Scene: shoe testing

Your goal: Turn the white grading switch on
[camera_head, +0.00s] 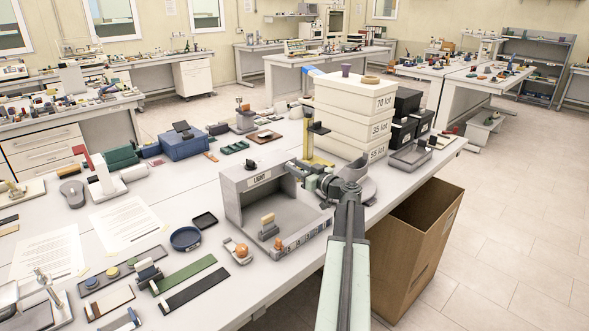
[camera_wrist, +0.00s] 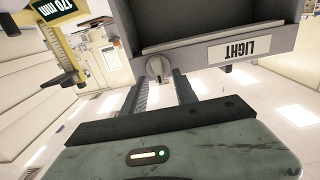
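A grey open-fronted box labelled LIGHT (camera_head: 237,196) stands on the near table; its LIGHT label is upside down in the wrist view (camera_wrist: 238,48). My gripper (camera_head: 298,170) is at the box's upper right side. In the wrist view its two fingers (camera_wrist: 160,80) are apart and empty, pointing toward the knob, with the knob between their tips. I cannot tell whether they touch it. The knob is hidden in the head view.
Stacked white boxes (camera_head: 352,118) stand close behind my gripper, with a yellow measuring stand (camera_head: 308,140) beside them. A cardboard carton (camera_head: 415,245) stands on the floor at the right. Small items stand inside and before the light box. Paper sheets (camera_head: 128,222) lie at the left.

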